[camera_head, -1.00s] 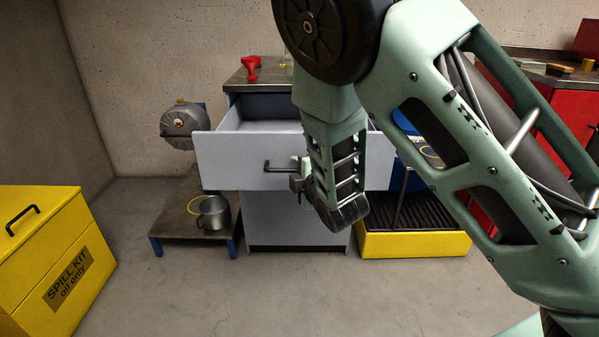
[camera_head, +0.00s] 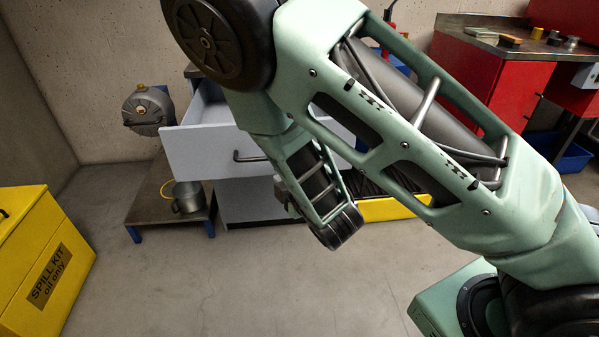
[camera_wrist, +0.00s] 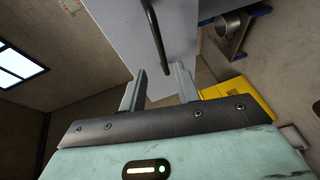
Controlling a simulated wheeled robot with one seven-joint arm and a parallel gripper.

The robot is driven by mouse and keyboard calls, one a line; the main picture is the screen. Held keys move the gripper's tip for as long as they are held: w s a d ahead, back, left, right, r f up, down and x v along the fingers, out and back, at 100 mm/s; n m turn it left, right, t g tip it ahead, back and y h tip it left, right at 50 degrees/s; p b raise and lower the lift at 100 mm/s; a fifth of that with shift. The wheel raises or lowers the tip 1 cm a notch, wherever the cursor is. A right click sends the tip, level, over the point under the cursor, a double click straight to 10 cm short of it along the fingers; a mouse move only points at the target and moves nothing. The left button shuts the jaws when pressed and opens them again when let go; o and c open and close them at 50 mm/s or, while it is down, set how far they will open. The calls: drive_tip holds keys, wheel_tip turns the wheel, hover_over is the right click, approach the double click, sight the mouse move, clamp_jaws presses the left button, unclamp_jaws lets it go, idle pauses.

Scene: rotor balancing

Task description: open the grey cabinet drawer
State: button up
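The grey cabinet (camera_head: 247,207) stands against the back wall, partly hidden by my arm. Its top drawer (camera_head: 200,153) is pulled out, with its inside showing behind the front panel. A dark bar handle (camera_head: 246,158) is on the panel; my arm covers the panel's right part. In the wrist view, the drawer front (camera_wrist: 112,30) and handle (camera_wrist: 155,35) lie ahead of the fingers. My gripper (camera_wrist: 160,72) is open, its two fingers apart with nothing held. In the head view my gripper (camera_head: 281,191) is low and right of the visible handle, partly hidden by my wrist.
A low table (camera_head: 150,200) with a metal pot (camera_head: 188,197) stands left of the cabinet. A yellow-edged tray (camera_head: 385,209) is at its right. A yellow spill kit box (camera_head: 45,255) is at front left, a red workbench (camera_head: 485,80) at right. The floor between is clear.

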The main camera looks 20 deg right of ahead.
drive_tip(key=p+v, duration=0.8)
drive_tip(key=p, duration=0.1)
drive_tip(key=shift+d, duration=0.15)
drive_tip(key=shift+f, duration=0.15)
drive_tip(key=shift+w, duration=0.15)
